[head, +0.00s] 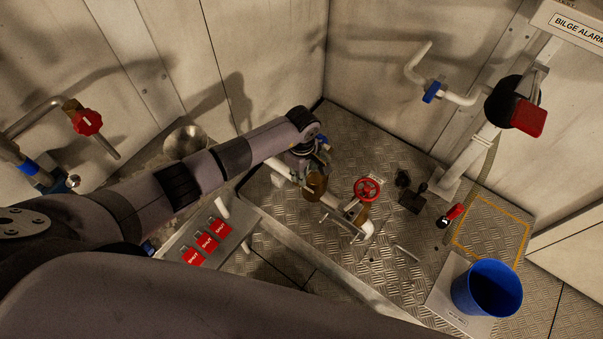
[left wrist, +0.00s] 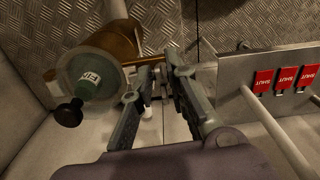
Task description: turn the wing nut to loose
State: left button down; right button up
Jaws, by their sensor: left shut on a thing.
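My left gripper (head: 305,158) reaches down from the left to the pipework on the floor. In the left wrist view, its two fingers (left wrist: 160,78) are close together and shut on a small part at the end of a brass-coloured rod, beside a brown housing (left wrist: 118,40). That part appears to be the wing nut; the fingers mostly hide it, and its wings cannot be made out. The brown housing (head: 316,184) also shows in the head view, just below the gripper. My right gripper is not in view.
A red handwheel valve (head: 368,189) stands on the pipe right of the gripper. A panel with red SHUT tags (left wrist: 283,80) is close on the right in the wrist view. A blue bucket (head: 487,288) stands at the lower right. Small dark items lie on the plate floor.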

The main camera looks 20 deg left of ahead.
pick_arm(q)
jog(key=n, duration=0.1)
jog(key=n+b, duration=0.1)
jog(key=n, duration=0.1)
jog(key=shift+w+f, duration=0.1)
jog(key=shift+w, duration=0.1)
jog(key=n+b, duration=0.1)
jog(key=n, duration=0.3)
jog(key=shift+w+n, duration=0.15)
jog(key=shift+n, duration=0.15)
jog(key=n, duration=0.4)
jog(key=shift+w+a, duration=0.15)
jog(key=shift+w+a+n, duration=0.1)
jog(key=shift+a+n, duration=0.05)
jog(key=shift+n, duration=2.65)
jog(key=c, duration=1.8)
grip_release()
jog(key=shift+r, duration=0.2)
